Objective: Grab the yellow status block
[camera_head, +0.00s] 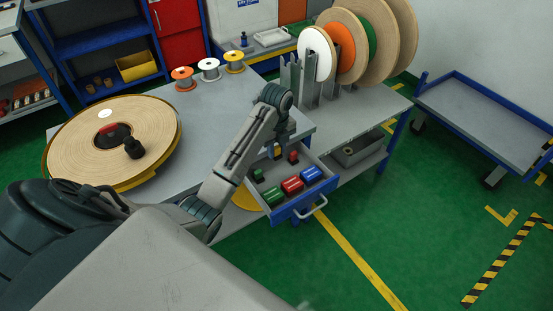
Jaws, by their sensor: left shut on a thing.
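My left gripper (276,146) is above the back of the open drawer (303,205), pointing down. It is shut on the yellow status block (278,153), of which only a small part shows between the fingers. I cannot tell whether the block is clear of the drawer floor. In the drawer, a green block (273,196), a red block (292,185) and a blue block (311,174) lie in a row near the front. My right gripper is not in view.
Small green (258,175) and red (293,157) pieces are at the back of the drawer. A large tape reel (75,150) lies on the left of the bench. Upright reels (345,48) stand at the back right. A cart (490,110) is at the right, with open floor before it.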

